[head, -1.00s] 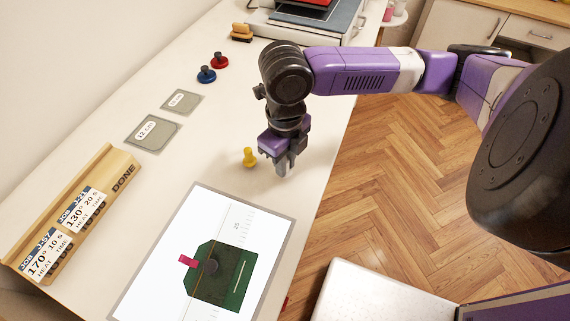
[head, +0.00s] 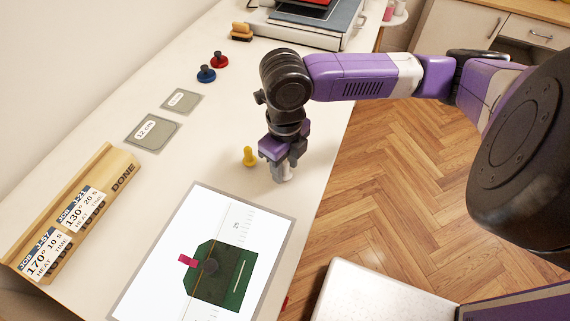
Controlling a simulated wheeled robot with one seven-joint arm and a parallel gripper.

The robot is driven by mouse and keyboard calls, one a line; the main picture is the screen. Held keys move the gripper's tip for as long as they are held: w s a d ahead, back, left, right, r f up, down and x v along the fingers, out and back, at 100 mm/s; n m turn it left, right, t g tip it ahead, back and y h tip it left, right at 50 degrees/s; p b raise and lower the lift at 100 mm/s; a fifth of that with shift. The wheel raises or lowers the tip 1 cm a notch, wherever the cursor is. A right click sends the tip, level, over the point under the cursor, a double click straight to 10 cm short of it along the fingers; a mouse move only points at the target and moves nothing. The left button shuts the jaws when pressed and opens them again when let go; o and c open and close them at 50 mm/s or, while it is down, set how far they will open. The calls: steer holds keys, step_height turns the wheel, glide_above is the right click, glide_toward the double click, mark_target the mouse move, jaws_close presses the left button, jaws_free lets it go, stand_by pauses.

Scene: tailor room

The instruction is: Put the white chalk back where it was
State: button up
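My gripper (head: 283,166) points down low over the white table (head: 330,110), just right of the yellow peg-shaped piece (head: 249,157). A small pale piece, which looks like the white chalk (head: 282,174), shows at the fingertips, close to or on the tabletop. The fingers hide most of it. I cannot tell whether they are closed on it or stand around it. The yellow piece stands upright, apart from the gripper.
A blue peg (head: 206,75) and a red peg (head: 219,61) stand farther back. Two labelled grey cards (head: 153,132) lie left. A wooden rack (head: 124,160) with job labels stands at the left. A bright panel (head: 265,215) bearing a green piece (head: 222,276) lies in front.

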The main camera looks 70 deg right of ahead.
mark_target(285, 162)
step_height(285, 162, up, 12)
steer(key=w+a+r+m+t+y, duration=0.1)
steer(key=w+a+r+t+y, duration=0.2)
steer(key=w+a, duration=0.5)
steer(key=w+a+r+m+t+y, duration=0.25)
steer(key=w+a, duration=0.35)
steer(key=a, duration=0.4)
steer(key=w+a+r+m+t+y, duration=0.3)
steer(key=a+r+m+t, duration=0.2)
steer(key=r+m, duration=0.1)
steer(key=w+a+r+m+t+y, duration=0.2)
steer(key=w+a+r+m+t, duration=0.2)
steer(key=r+m+t, duration=0.25)
steer(key=s+d+f+m+h, duration=0.2)
steer(key=s+f+m+h, duration=0.35)
steer(key=f+m, duration=0.35)
steer(key=s+d+f+m+h, duration=0.2)
steer(key=s+f+m+h, duration=0.3)
steer(key=s+f+m, duration=0.3)
steer(key=s+d+f+g, duration=0.1)
steer(key=s+d+f, duration=0.2)
steer(key=s, duration=0.6)
steer(key=s+d+f+g, duration=0.1)
steer(key=s+d+f, duration=0.2)
steer(key=s, duration=0.7)
steer(key=shift+s+f, duration=0.3)
steer(key=shift+f, duration=0.45)
